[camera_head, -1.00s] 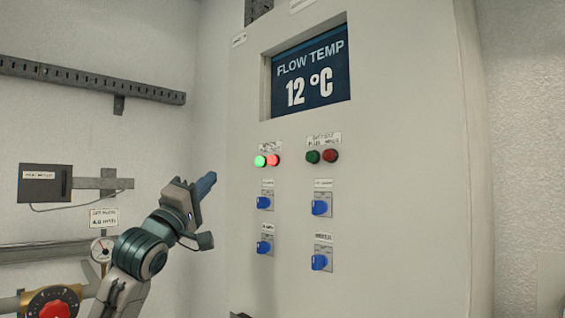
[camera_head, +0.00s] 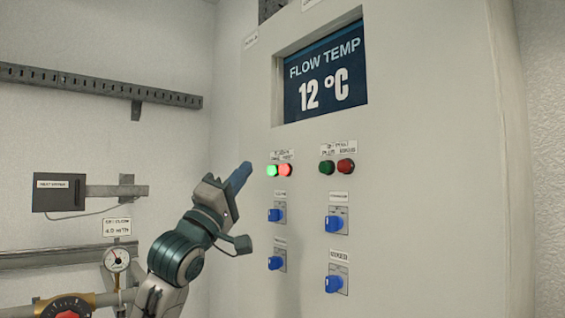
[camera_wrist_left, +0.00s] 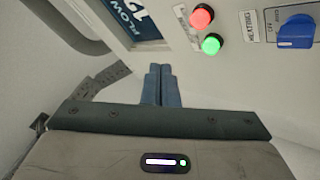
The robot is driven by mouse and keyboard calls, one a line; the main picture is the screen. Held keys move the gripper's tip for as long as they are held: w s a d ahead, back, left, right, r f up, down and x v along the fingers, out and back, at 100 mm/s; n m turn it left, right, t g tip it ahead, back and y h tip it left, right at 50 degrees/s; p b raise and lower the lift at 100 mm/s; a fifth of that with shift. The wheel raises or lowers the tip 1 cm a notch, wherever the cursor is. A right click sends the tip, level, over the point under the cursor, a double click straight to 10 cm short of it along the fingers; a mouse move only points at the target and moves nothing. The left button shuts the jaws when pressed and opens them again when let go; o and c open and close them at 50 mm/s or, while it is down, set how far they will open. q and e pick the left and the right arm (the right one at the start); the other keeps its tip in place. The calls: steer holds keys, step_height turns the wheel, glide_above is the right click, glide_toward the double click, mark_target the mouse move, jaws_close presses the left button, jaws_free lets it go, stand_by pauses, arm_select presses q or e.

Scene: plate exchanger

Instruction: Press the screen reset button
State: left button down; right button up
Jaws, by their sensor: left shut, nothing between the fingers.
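The control cabinet (camera_head: 420,150) has a recessed screen (camera_head: 325,75) reading "FLOW TEMP 12 °C". Below the screen are a lit green button or lamp (camera_head: 272,170), a lit red one (camera_head: 285,170), a dark green one (camera_head: 327,167) and a dark red one (camera_head: 346,166). Their labels are too small to read. My left gripper (camera_head: 240,175) is shut and empty, pointing up toward the cabinet just left of the lit pair. In the left wrist view its fingers (camera_wrist_left: 161,84) are together, with the lit red (camera_wrist_left: 201,16) and green (camera_wrist_left: 211,43) ones beside them on the right.
Several blue rotary switches (camera_head: 334,224) stick out below the lamps; one shows in the left wrist view (camera_wrist_left: 297,32). On the left wall are a slotted rail (camera_head: 90,85), a dark box (camera_head: 58,193), a gauge (camera_head: 117,259) and a valve with a red centre (camera_head: 65,308).

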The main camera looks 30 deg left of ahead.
mark_target(284, 170)
arm_select(q)
steer(key=shift+w+d+p, duration=0.4)
steer(key=shift+w+p, duration=0.25)
steer(key=shift+w, duration=0.25)
steer(key=shift+w+d+p, duration=0.4)
steer(key=shift+w+p, duration=0.25)
steer(key=shift+w, duration=0.2)
steer(key=shift+w+d+p, duration=0.4)
steer(key=shift+w+p, duration=0.25)
steer(key=shift+w, duration=0.25)
steer(key=shift+w+r, duration=0.1)
steer(key=shift+w+d, duration=0.15)
steer(key=shift+w, duration=0.15)
steer(key=shift+w+d+p, duration=0.15)
steer(key=shift+w+p, duration=0.25)
stand_by(0.6)
steer(key=shift+s, duration=0.1)
steer(key=shift+s+a+b, duration=0.3)
steer(key=shift+s+b, duration=0.35)
steer(key=shift+b, duration=0.05)
